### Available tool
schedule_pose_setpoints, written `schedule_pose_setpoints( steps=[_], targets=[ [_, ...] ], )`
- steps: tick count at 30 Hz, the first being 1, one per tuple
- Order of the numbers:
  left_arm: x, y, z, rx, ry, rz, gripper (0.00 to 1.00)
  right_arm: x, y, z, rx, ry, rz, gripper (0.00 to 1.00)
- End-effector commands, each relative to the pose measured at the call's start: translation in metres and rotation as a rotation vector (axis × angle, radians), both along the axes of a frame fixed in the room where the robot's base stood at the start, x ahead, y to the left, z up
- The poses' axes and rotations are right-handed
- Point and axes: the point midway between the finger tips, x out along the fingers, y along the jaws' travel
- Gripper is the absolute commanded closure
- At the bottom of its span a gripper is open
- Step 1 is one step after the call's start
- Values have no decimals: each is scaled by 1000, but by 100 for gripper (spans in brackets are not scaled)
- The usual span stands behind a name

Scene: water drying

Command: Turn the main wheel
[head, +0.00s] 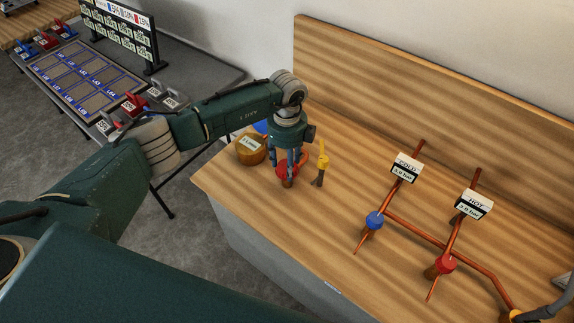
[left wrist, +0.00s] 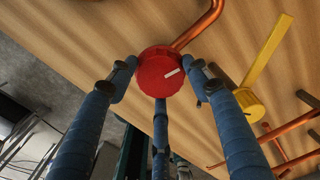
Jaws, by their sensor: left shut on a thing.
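The red wheel (head: 281,171), which I take as the main wheel, stands on the wooden counter below my left gripper (head: 288,165). In the left wrist view the red wheel (left wrist: 155,72) has a short white mark on its top. The blue fingers of my left gripper (left wrist: 160,88) are closed around its rim from several sides. The gripper points down, and its fingers partly hide the wheel in the head view. My right gripper is not clearly in view.
A yellow lever valve (head: 322,163) stands close right of the gripper, and a round gauge (head: 250,149) close left. Copper pipes with a blue wheel (head: 374,221), another red wheel (head: 445,264) and COLD and HOT gauges are farther right. The counter's back panel (head: 430,90) rises behind.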

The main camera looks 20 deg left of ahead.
Motion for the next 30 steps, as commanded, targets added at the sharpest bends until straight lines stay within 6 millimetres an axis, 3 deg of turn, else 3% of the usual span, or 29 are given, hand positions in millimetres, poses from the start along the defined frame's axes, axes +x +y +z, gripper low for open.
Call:
schedule_pose_setpoints(
  steps=[30],
  targets=[
    [2,0,-3,0,-5,-960,78,0,1,-100,1,0,0,48]
  ],
)
